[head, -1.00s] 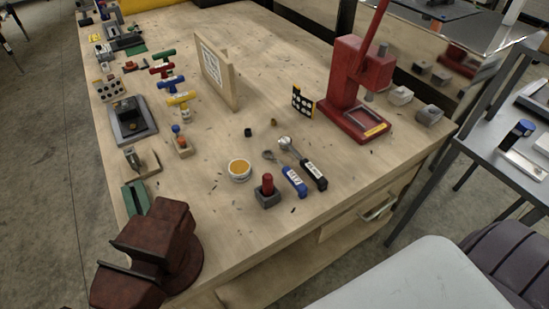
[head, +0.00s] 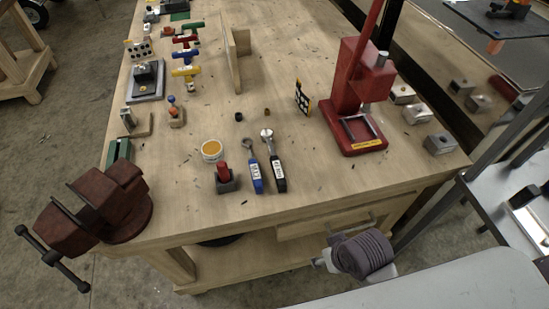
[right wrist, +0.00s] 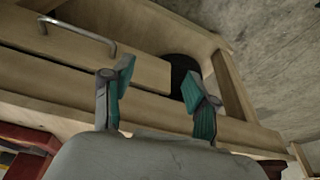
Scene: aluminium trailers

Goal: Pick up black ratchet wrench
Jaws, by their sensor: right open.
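The black ratchet wrench (head: 279,176) lies on the wooden workbench, near its front edge, with its silver head pointing away from me and its black, labelled handle toward me. A blue-handled wrench (head: 256,178) lies just to its left, close beside it. My right gripper (head: 325,259) is in front of the bench, below the top's edge and apart from the wrench. In the right wrist view my right gripper (right wrist: 158,80) is open and empty, its teal-padded fingers spread toward the bench front. The wrenches do not show there. My left gripper is not in view.
A block with a red knob (head: 226,182) and a round orange-topped tin (head: 212,150) stand left of the wrenches. A red press (head: 360,110) stands to the right, a brown vise (head: 105,200) at the left corner. A drawer handle (right wrist: 80,32) juts from the bench front.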

